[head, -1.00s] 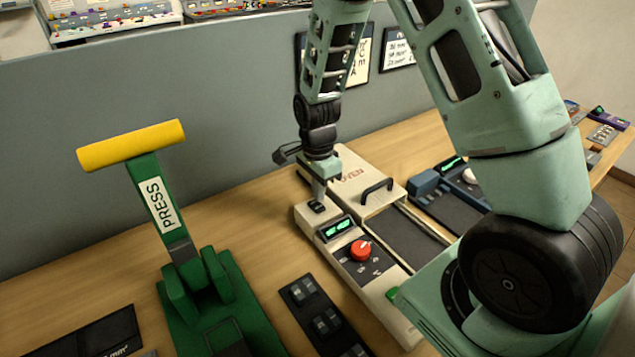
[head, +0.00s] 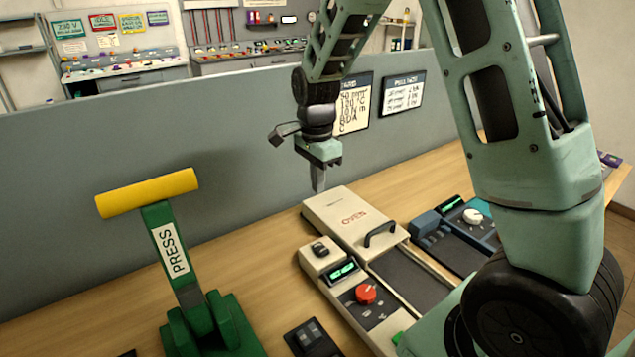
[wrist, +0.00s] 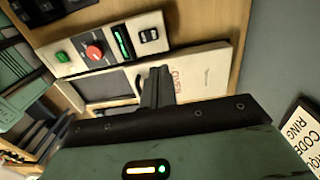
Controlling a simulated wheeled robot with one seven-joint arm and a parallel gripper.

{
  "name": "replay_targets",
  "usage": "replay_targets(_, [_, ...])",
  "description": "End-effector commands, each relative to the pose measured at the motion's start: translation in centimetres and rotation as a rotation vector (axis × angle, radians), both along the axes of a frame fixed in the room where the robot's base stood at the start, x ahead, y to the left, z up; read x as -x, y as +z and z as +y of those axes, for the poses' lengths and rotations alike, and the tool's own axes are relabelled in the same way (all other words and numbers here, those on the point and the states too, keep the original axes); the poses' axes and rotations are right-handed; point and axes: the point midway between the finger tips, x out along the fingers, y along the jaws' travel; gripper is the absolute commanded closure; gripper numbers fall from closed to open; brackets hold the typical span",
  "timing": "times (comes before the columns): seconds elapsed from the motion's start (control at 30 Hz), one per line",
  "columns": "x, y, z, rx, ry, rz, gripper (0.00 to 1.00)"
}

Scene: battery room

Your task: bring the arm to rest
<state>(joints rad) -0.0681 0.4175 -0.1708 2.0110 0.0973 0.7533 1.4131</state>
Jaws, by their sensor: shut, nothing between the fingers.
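My gripper (head: 318,186) is shut and empty. In the head view it hangs fingers-down in the air over the back end of the cream oven (head: 350,215), in front of the grey partition. In the wrist view my shut fingers (wrist: 157,88) show in front of the oven lid (wrist: 205,72). The oven's side panel carries a black rocker switch (head: 319,249), a lit green display (head: 342,270) and a red knob (head: 366,294). The fingers look apart from the switch and the lid.
A green press (head: 172,250) with a yellow handle (head: 147,193) stands at the left. A blue-grey device (head: 462,235) with a white knob stands right of the oven. The grey partition (head: 130,130) runs behind the table, with printed sheets (head: 401,94) on it.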

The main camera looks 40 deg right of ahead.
Motion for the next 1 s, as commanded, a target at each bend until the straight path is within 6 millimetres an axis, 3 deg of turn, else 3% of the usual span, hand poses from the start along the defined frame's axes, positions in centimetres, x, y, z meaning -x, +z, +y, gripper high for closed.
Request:
replay_targets(0.5, [0.0,0.1,0.0,0.0,0.0,0.001,1.0])
replay_targets(0.6, [0.3,0.2,0.8,-0.007,0.038,-0.001,1.0])
replay_targets(0.67, [0.8,0.5,2.2,-0.019,0.112,-0.004,1.0])
replay_targets(0.77, [3.0,1.4,6.5,-0.053,0.361,-0.016,1.0])
replay_targets(0.9, [9.0,2.9,14.0,-0.1,0.909,-0.046,1.0])
replay_targets(1.0, [14.3,3.7,18.0,-0.112,1.325,-0.066,1.0])
